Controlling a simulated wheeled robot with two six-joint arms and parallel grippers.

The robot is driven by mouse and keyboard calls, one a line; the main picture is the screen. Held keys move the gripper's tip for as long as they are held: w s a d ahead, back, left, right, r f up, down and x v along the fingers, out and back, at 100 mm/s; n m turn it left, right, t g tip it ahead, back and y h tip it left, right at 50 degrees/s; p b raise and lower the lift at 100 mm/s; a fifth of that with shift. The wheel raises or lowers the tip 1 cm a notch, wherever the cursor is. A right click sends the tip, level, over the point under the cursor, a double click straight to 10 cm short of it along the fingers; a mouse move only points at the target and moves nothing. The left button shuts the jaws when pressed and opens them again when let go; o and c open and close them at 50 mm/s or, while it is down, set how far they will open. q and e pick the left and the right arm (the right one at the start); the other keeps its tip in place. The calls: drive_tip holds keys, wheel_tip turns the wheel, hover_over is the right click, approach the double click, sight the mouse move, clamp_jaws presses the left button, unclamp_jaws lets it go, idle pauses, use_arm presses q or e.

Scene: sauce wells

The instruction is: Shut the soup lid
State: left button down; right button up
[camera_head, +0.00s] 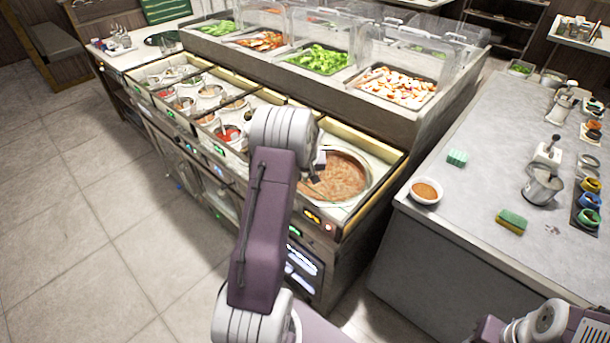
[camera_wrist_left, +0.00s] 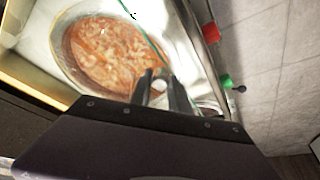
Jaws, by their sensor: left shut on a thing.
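The soup well (camera_head: 378,163) is a round pot at the right end of the counter row, with reddish-brown soup (camera_head: 345,178) showing. The soup (camera_wrist_left: 108,52) also fills much of the left wrist view's upper left. A thin green edge, seemingly of the clear soup lid (camera_wrist_left: 142,27), crosses above the pot; it shows as a thin curve in the head view (camera_head: 318,191). The lid's exact tilt is hard to tell. My left gripper (camera_wrist_left: 160,86) is at the pot's near side, shut on a small pale part, seemingly the lid's handle. My left arm hides part of the well.
Several small sauce wells (camera_head: 205,93) lie left of the soup well. Salad trays under clear guards (camera_head: 405,50) stand behind. A side counter (camera_head: 465,195) holds a bowl (camera_head: 426,190), sponges and jars. Part of my right arm shows at the bottom right.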

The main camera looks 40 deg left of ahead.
use_arm(q)
drive_tip(key=shift+r, duration=0.1)
drive_tip(key=c, duration=1.2)
unclamp_jaws()
drive_tip(key=shift+c, duration=0.2)
drive_tip(key=v, duration=0.9)
drive_tip(key=shift+b, duration=0.3)
drive_tip(key=shift+d, duration=0.1)
